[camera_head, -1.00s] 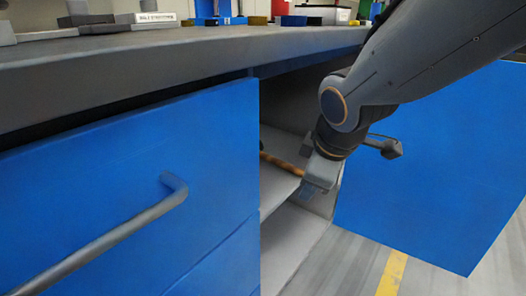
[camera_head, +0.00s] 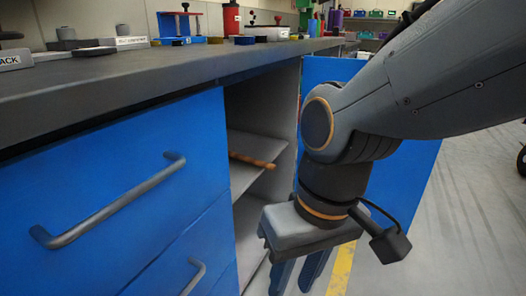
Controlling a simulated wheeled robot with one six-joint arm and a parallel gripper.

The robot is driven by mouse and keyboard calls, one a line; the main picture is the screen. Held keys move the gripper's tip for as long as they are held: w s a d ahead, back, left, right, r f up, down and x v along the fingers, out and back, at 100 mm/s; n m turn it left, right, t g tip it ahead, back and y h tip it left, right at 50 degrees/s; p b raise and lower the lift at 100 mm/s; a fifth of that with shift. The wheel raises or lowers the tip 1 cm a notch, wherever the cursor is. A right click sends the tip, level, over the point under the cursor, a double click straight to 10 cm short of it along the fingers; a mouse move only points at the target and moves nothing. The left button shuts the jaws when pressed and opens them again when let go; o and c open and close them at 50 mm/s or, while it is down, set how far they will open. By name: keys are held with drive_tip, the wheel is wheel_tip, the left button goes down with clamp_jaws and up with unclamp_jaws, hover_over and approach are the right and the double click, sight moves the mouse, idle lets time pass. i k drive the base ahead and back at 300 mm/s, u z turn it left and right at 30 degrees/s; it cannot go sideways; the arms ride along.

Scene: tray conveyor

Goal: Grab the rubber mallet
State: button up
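A brown wooden handle (camera_head: 252,161), probably the rubber mallet's, lies on the upper shelf inside the open cabinet. Its right end points toward the cabinet opening. Its left part is hidden behind the blue drawer fronts, and no mallet head shows. My gripper (camera_head: 298,280) is outside the cabinet, in front of the opening and to the lower right of the handle. Its two blue fingers point down with a gap between them and nothing visible in the gap. The fingertips reach the bottom edge of the picture.
The shelf (camera_head: 262,147) sits inside the cabinet. Blue drawers with a bar handle (camera_head: 115,202) stand left of the opening. The open blue door (camera_head: 412,185) is at the right, behind my arm. The dark worktop (camera_head: 150,75) overhangs the opening.

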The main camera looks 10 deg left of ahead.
sight(265, 165)
drive_tip(key=z, duration=1.25)
drive_tip(key=i, duration=0.55)
drive_tip(key=u, duration=2)
